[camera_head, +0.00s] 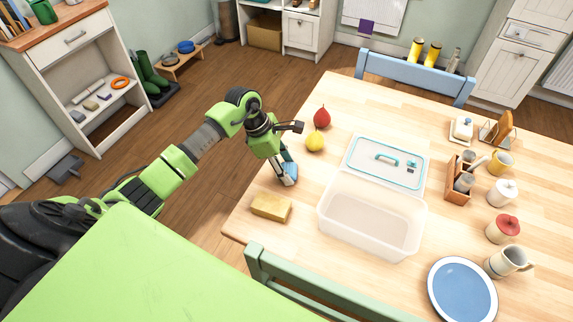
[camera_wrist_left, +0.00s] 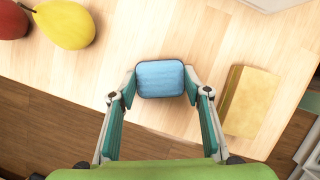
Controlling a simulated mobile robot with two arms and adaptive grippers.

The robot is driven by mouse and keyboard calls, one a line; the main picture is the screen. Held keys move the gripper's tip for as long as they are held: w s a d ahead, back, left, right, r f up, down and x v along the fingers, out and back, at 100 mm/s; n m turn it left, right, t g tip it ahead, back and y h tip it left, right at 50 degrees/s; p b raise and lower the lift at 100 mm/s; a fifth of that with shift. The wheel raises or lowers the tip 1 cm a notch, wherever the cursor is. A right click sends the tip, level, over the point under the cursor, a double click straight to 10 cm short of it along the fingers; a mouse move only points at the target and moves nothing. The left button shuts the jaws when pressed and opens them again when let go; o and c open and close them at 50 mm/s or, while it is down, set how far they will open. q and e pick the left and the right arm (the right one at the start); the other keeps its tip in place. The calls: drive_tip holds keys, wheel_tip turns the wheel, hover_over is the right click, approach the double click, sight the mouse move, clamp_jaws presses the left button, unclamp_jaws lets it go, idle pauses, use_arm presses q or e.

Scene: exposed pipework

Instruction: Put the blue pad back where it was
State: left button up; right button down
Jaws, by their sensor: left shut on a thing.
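The blue pad (camera_wrist_left: 160,79) is a small rounded block between the two fingers of my left gripper (camera_wrist_left: 160,86) in the left wrist view. The fingers are shut on its left and right sides. In the head view my left gripper (camera_head: 287,178) points down at the table's left edge, between the yellow pear and the yellow block, and a little of the blue pad (camera_head: 291,168) shows there. I cannot tell whether the pad touches the table. My right gripper is not in view.
A white shelf unit (camera_head: 75,60) at left carries small blocks and an orange ring (camera_head: 120,82). Chairs flank the table.

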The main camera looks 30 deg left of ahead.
use_arm(q)
drive_tip(key=shift+f+b, duration=0.2)
drive_tip(key=shift+b, duration=0.1)
drive_tip(key=o, duration=1)
drive_tip(key=shift+r, duration=0.1)
drive_tip(key=shift+r, duration=0.15)
drive_tip(key=b+v, duration=0.1)
drive_tip(key=v, duration=1.1)
drive_tip(key=shift+d, duration=0.1)
